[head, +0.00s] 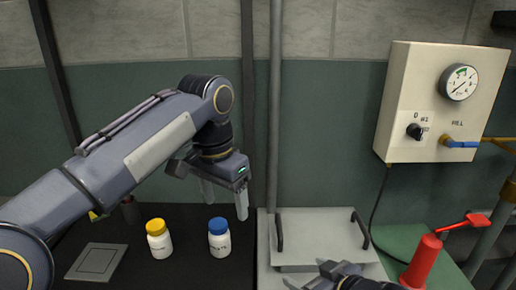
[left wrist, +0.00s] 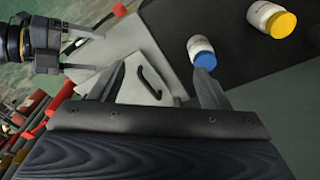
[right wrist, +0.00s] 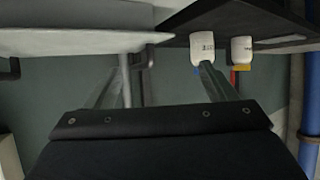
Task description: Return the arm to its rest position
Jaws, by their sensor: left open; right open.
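In the head view my left gripper (head: 222,192) hangs fingers-down above the back of the dark bench, near the blue-capped bottle (head: 219,240). Its fingers are apart with nothing between them. The left wrist view shows its open fingers (left wrist: 160,85). My right gripper (head: 318,280) shows only in part at the bottom edge of the head view. In the right wrist view its fingers (right wrist: 165,85) are spread and empty. The yellow-capped bottle (head: 160,240) stands left of the blue-capped one. Both bottles are upright and apart from the grippers.
A grey lid or plate with two dark handles (head: 320,238) lies right of the bottles. A flat grey square (head: 97,262) lies at left. A red cylinder with a lever (head: 425,262) stands at right. A wall box (head: 430,110) carries a gauge (head: 459,82), a knob and a blue valve handle (head: 461,144).

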